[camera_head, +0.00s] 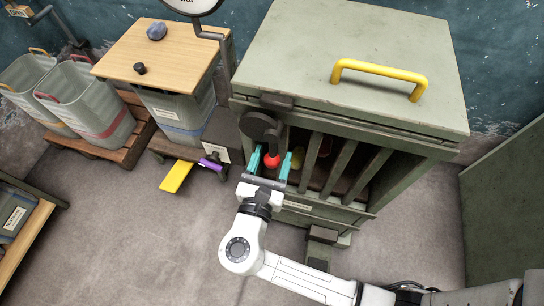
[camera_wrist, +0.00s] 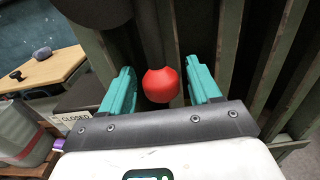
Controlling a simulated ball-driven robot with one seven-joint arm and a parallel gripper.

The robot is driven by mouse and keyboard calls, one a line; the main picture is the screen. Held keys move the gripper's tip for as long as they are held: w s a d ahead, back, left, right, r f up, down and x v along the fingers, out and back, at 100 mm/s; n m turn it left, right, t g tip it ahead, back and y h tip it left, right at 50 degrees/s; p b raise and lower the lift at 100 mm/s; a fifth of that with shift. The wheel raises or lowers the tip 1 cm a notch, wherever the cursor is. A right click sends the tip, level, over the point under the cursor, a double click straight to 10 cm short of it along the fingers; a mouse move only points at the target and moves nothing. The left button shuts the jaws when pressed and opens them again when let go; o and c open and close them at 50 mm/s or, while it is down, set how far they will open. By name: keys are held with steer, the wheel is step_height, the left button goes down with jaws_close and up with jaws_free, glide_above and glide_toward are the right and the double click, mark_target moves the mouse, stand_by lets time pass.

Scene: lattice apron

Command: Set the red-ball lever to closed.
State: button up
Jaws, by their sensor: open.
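The red ball (camera_head: 271,161) of the lever is at the left front of the green slatted cabinet (camera_head: 350,50). In the wrist view the red ball (camera_wrist: 161,85) sits between my two teal fingers, with space on both sides. My gripper (camera_head: 267,163) is open around it. The lever's arm is mostly hidden behind the ball and under a dark round part (camera_head: 260,127). A "CLOSED" label (camera_wrist: 74,117) shows at the left in the wrist view. It appears as a small white plate (camera_head: 215,152) in the head view.
A wooden-topped bin (camera_head: 165,55) stands left of the cabinet, with a yellow strip (camera_head: 176,177) and a purple piece (camera_head: 210,163) low beside it. Upright slats (camera_head: 342,168) stand close right of my gripper. Grey floor (camera_head: 150,240) is clear at the lower left.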

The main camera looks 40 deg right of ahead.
steer(key=shift+w+d, duration=0.1)
steer(key=shift+d, duration=0.05)
jaws_close()
stand_by(0.6)
